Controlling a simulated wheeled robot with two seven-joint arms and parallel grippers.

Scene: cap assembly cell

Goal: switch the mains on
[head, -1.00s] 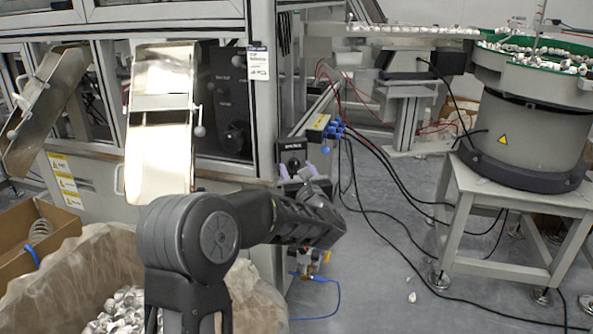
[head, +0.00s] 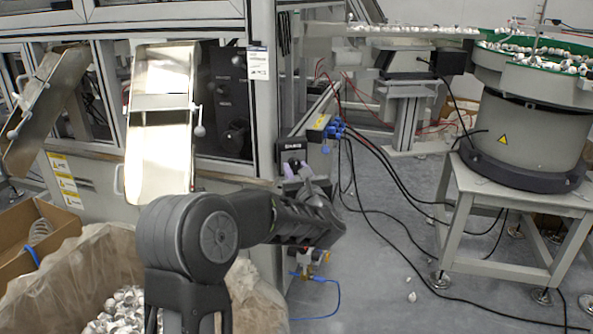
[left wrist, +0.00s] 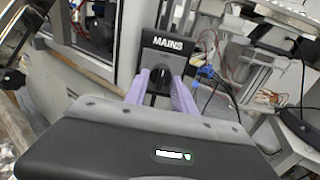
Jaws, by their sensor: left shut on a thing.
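The mains switch is a dark box (head: 291,146) on the machine's corner post in the head view. In the left wrist view its label plate (left wrist: 167,43) reads MAINS, with a black rotary knob (left wrist: 160,77) below. My left gripper (head: 297,173) reaches it from below and in front, and its wrist hides part of the box in the head view. In the left wrist view the purple fingers of my left gripper (left wrist: 162,84) are shut on the knob, one on each side. The knob's turn position is hard to read. My right gripper is not in view.
A bowl feeder (head: 522,125) stands on a stand at right. A lined box of caps (head: 50,275) and metal chutes (head: 160,120) are at left.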

